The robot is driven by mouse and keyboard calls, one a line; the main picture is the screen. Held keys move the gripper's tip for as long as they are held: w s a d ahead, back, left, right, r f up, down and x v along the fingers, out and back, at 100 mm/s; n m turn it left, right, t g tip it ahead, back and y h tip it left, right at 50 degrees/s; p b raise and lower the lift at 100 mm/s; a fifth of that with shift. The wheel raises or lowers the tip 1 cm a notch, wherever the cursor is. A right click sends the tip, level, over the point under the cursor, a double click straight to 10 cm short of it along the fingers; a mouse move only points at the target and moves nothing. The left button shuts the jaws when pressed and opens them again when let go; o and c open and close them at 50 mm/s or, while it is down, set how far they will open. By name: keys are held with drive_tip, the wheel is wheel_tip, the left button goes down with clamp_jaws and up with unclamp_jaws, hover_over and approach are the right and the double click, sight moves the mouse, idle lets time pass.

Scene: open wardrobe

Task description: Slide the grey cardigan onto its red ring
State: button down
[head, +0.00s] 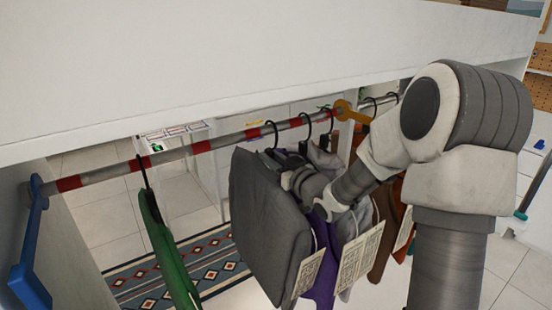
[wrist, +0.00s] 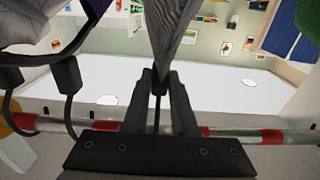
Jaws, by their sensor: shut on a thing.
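The grey cardigan (head: 268,220) hangs from the rail (head: 172,156) in the head view, the leftmost of the clustered garments. Its hook (head: 274,132) crosses the rail on a pale stretch between two red rings, one to the left (head: 253,133) and one to the right (head: 295,123). My gripper (head: 291,180) is at the cardigan's upper right edge, partly hidden by it. In the wrist view my gripper (wrist: 160,90) is shut on the cardigan's hanger, with grey cloth (wrist: 175,35) beyond the fingertips. The rail with red rings passes behind the gripper there.
A green garment (head: 172,260) hangs alone at left, with bare rail between it and the cardigan. Purple (head: 319,270) and brown garments crowd close on the right. An orange piece (head: 348,112) sits on the rail. A white shelf (head: 240,60) lies above; a blue piece (head: 30,262) is at the left wall.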

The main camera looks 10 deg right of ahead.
drive_tip(key=s+a+b, duration=0.3)
drive_tip(key=a+b, duration=0.1)
drive_tip(key=a, duration=0.4)
drive_tip(key=s+a+b, duration=0.4)
drive_tip(key=a+b, duration=0.1)
drive_tip(key=a, duration=0.3)
drive_tip(key=shift+a, duration=0.4)
drive_tip(key=c, duration=0.8)
unclamp_jaws()
drive_tip(key=shift+o, duration=0.8)
drive_tip(key=shift+f, duration=0.1)
drive_tip(key=shift+d, duration=0.1)
